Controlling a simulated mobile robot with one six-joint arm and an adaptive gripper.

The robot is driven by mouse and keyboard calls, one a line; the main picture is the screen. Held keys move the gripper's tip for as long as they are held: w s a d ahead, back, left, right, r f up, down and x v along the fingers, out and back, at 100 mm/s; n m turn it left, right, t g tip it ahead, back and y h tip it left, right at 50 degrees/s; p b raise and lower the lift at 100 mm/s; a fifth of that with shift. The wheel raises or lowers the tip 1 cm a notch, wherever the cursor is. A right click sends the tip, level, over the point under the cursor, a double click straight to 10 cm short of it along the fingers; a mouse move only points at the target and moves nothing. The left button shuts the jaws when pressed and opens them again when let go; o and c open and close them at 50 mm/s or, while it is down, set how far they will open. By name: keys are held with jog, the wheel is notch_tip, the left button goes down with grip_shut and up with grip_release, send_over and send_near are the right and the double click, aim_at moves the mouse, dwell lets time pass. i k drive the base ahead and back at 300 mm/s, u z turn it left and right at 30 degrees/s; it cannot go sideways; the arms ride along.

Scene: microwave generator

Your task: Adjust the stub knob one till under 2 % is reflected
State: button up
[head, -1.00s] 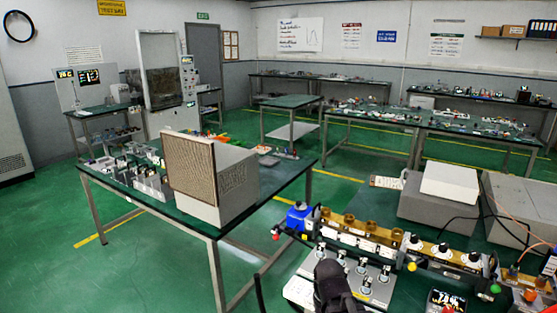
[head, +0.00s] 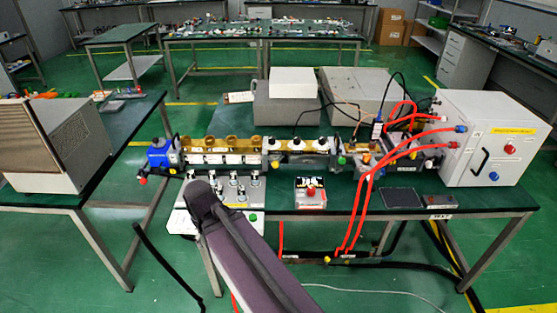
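A brass waveguide line (head: 262,158) runs along the bench. Its middle section carries three white knobs with dark tops (head: 296,144). Its left section has several brass cylinders (head: 232,142). A grey panel (head: 225,199) in front bears several small black-and-white knobs (head: 236,180). Labels are too small to tell which is stub knob one. A small box (head: 310,193) has a lit display and a red button; its reading is not legible. My dark arm reaches up from the bottom, covering part of the panel. My gripper does not show.
A white cabinet (head: 490,138) stands at the right end, with red cables (head: 370,190) looping to the line and down the bench front. Grey boxes (head: 287,100) stand behind. A blue part (head: 160,153) ends the line at left. A dark tablet (head: 402,198) lies on the bench.

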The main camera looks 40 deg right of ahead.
aim_at(322, 139)
jog(key=u, duration=1.7)
jog(key=k, duration=0.05)
jog(key=z, duration=3.05)
